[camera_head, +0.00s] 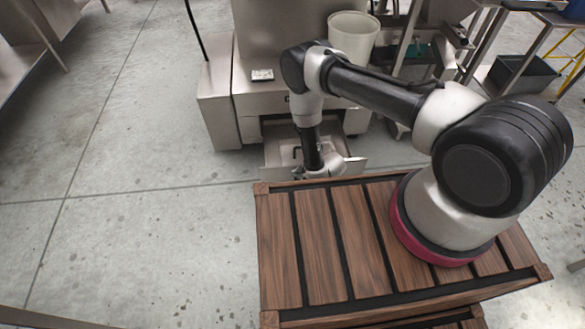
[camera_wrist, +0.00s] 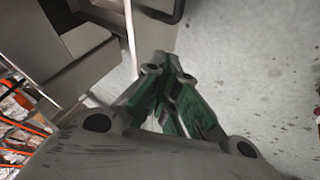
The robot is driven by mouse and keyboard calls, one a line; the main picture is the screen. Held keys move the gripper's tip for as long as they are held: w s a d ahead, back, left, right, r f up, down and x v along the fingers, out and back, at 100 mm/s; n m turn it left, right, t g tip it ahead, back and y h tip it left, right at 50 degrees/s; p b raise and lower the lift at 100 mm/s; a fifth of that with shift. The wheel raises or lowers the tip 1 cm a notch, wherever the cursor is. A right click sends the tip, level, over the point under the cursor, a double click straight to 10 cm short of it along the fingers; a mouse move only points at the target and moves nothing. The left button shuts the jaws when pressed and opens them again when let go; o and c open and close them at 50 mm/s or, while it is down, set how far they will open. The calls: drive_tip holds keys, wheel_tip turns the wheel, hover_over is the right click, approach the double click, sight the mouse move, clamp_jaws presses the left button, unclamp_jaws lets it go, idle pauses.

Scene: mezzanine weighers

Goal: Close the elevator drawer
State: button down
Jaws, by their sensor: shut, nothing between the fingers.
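The elevator drawer (camera_head: 279,150) is a grey metal drawer sticking out low from the front of the steel machine, in the upper middle of the head view. My arm crosses in front of it and hides much of it. My gripper (camera_head: 322,173) is down at the drawer's near side, small and partly hidden there. In the wrist view my gripper (camera_wrist: 165,68) is shut and empty, its green fingers together. A pale metal panel edge, which looks like the drawer (camera_wrist: 131,35), is just left of the fingers. I cannot tell whether they touch it.
The steel machine (camera_head: 222,105) stands behind the drawer, with a white bucket (camera_head: 353,38) at its upper right. A black bin (camera_head: 522,76) is at the far right. The concrete floor (camera_head: 140,190) is clear on the left.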

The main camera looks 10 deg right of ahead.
sight(288, 168)
drive_tip(key=shift+w+a+f, duration=0.35)
drive_tip(key=shift+w+f, duration=0.4)
drive_tip(key=shift+w, duration=0.35)
drive_tip(key=shift+w+a+f, duration=0.35)
drive_tip(key=shift+w+f, duration=0.4)
drive_tip(key=shift+w, duration=0.35)
drive_tip(key=shift+w+a+f, duration=0.35)
drive_tip(key=shift+w+f, duration=0.4)
drive_tip(key=shift+w, duration=0.35)
drive_tip(key=shift+w, duration=0.15)
